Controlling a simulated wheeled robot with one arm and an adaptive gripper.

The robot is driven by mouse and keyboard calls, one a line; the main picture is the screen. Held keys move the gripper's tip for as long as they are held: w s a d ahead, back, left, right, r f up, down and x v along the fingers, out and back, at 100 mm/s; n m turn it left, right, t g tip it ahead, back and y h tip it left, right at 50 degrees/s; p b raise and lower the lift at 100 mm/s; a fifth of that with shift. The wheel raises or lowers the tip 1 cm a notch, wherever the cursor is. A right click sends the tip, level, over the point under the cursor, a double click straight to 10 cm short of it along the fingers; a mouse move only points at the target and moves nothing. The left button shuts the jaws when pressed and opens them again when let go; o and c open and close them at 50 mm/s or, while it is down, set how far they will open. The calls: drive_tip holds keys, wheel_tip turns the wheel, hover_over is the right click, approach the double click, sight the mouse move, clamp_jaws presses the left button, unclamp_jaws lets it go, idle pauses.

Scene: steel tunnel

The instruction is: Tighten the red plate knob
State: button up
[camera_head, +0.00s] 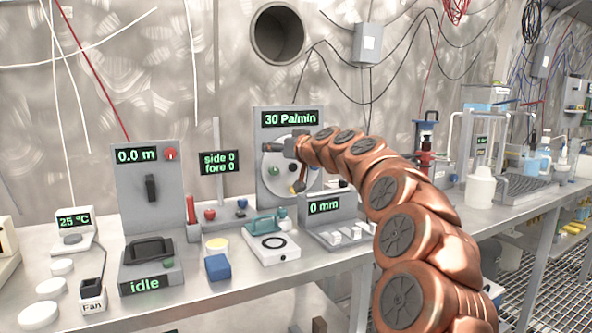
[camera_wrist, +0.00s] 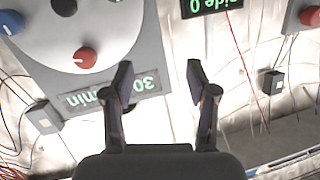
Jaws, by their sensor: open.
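The red plate knob (camera_wrist: 85,58) shows in the wrist view on a pale round plate (camera_wrist: 110,32), with a white mark on its face. The plate sits on a grey panel, and in the head view it is partly covered by my arm (camera_head: 283,180). I cannot make out the red knob there. My gripper (camera_wrist: 158,72) is open and empty. In the wrist view its fingers are to the right of the red knob, with the knob outside them. In the head view my gripper (camera_head: 290,149) is in front of the upper plate, below the 30 Pa/min display (camera_head: 289,118).
A blue knob (camera_wrist: 12,22) and a dark knob (camera_wrist: 64,6) are also on the plate. Another red knob (camera_wrist: 311,16) is on a separate panel at the right. In the head view, the bench below holds a white device with a teal handle (camera_head: 270,246) and a blue block (camera_head: 218,267).

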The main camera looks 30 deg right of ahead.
drive_tip(key=d+f+m+t+h+b, duration=0.1)
drive_tip(key=d+f+h+b, duration=0.15)
drive_tip(key=d, duration=0.65)
drive_tip(key=shift+m+h, duration=0.25)
drive_tip(key=shift+m, duration=0.05)
drive_tip(key=shift+w+d+r+p, duration=0.15)
drive_tip(key=shift+w+d, duration=0.05)
drive_tip(key=shift+w, duration=1.1)
drive_tip(key=shift+w+d+r+p, duration=0.15)
drive_tip(key=shift+w+d+r, duration=0.1)
drive_tip(key=shift+w, duration=1.05)
drive_tip(key=shift+w+d+r+p, duration=0.1)
drive_tip(key=shift+w+d+p, duration=0.1)
drive_tip(key=shift+w, duration=1.1)
drive_tip(key=shift+c, duration=0.2)
clamp_jaws()
